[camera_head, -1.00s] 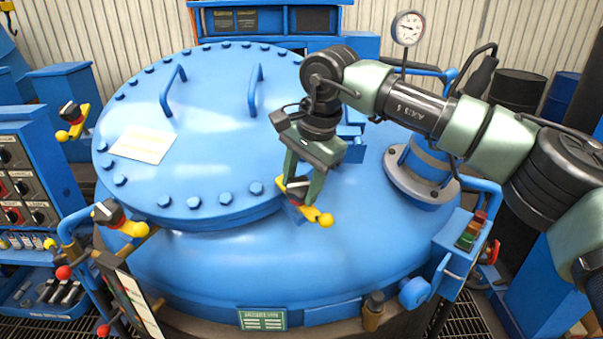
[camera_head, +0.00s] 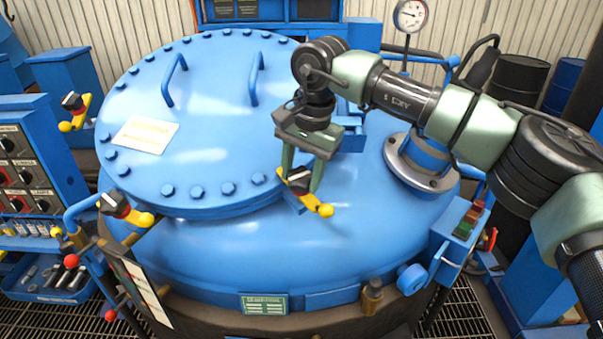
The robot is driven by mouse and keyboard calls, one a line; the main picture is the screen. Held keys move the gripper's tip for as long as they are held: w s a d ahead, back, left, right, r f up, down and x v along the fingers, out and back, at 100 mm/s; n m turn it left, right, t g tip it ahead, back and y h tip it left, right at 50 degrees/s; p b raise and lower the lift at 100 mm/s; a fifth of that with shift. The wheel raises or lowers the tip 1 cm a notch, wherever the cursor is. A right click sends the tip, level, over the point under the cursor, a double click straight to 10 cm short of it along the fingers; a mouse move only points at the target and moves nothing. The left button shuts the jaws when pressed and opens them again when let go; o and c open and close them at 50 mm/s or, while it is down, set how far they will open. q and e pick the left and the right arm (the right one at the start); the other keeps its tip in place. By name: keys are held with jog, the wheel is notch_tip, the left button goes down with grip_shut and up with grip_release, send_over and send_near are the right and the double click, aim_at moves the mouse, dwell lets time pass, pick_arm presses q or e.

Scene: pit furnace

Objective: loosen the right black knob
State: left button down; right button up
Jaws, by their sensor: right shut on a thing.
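The right black knob (camera_head: 299,182) sits at the front right edge of the big round blue lid (camera_head: 215,150), with a yellow lever (camera_head: 318,206) under it that ends in a yellow ball. My right gripper (camera_head: 299,176) points down over the knob and is shut on it, one finger on each side. The fingers hide part of the knob. A second black knob (camera_head: 114,203) with a yellow lever is at the lid's front left, and a third (camera_head: 72,101) is at the far left. My left gripper is not in view.
A pressure gauge (camera_head: 410,15) and a flanged blue pipe (camera_head: 420,160) stand right of the lid, near my right arm. A control panel (camera_head: 20,170) is at the left. The blue vessel top in front of the knob is clear.

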aim_at(306, 179)
jog(key=o, duration=1.4)
jog(key=shift+r, duration=0.3)
jog(key=r, duration=0.2)
jog(key=r+b, duration=0.1)
jog(key=r, duration=0.1)
jog(key=s+r+b, duration=0.1)
jog(key=r, duration=0.1)
jog(key=shift+s+d, duration=0.1)
jog(key=shift+d, duration=0.3)
jog(key=shift+r, duration=0.5)
